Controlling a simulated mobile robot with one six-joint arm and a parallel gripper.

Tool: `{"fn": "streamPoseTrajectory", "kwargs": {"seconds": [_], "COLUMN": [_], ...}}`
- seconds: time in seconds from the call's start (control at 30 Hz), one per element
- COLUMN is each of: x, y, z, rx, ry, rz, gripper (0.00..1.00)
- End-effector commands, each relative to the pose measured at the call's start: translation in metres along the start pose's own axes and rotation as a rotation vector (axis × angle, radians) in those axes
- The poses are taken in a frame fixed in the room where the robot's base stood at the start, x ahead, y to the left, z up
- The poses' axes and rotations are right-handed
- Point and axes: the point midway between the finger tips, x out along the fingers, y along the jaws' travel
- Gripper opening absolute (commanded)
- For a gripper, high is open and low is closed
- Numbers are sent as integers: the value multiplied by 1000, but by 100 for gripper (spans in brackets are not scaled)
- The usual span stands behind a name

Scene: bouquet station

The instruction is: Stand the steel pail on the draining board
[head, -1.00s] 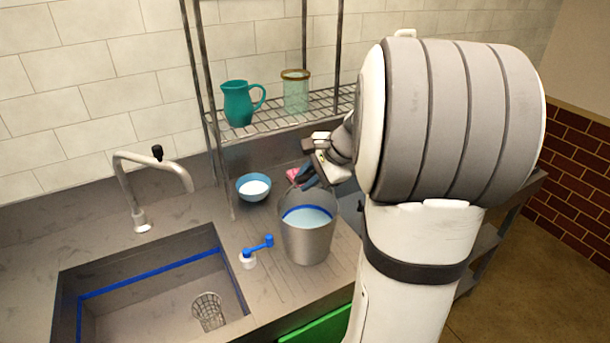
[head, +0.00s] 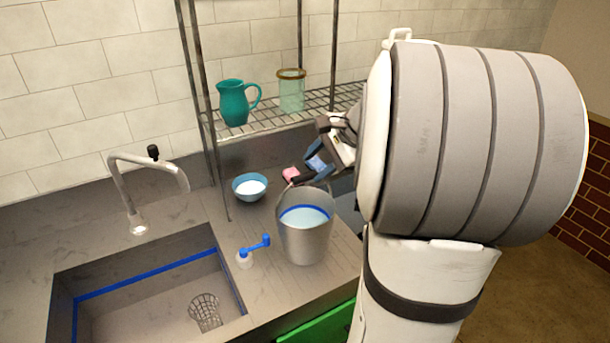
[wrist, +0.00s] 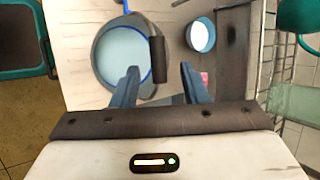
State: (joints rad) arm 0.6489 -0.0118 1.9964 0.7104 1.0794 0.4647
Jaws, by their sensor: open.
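The steel pail (head: 305,243) stands upright on the grooved draining board (head: 270,283) to the right of the sink. It holds pale liquid below a blue band inside its rim. Its bail is raised with a dark grip near the top. In the wrist view the pail (wrist: 108,78) shows from above, with the dark grip over its right side. My gripper (head: 308,172) is open and empty, just above and behind the pail. In the wrist view my open fingers (wrist: 160,84) point toward the grip, apart from it as far as I can tell.
A blue bowl (head: 250,187) with white contents and a pink block (head: 290,174) are behind the pail. A blue-levered white fitting (head: 245,260) is left of it. The sink (head: 140,290) and faucet (head: 135,190) are farther left. A wire shelf (head: 260,121) holds a teal pitcher (head: 234,103) and glass jar (head: 291,92).

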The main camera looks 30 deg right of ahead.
Motion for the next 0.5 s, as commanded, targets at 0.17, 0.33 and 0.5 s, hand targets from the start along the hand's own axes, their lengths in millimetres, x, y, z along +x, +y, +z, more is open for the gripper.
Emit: {"fn": "streamPoseTrajectory", "kwargs": {"seconds": [0.17,0.33,0.5], "x": [-36,-56,-49], "y": [0,0,8], "z": [-1,0,21], "rx": [1,0,-88], "ry": [3,1,5], "rz": [-2,0,48], "gripper": [40,40,40]}}
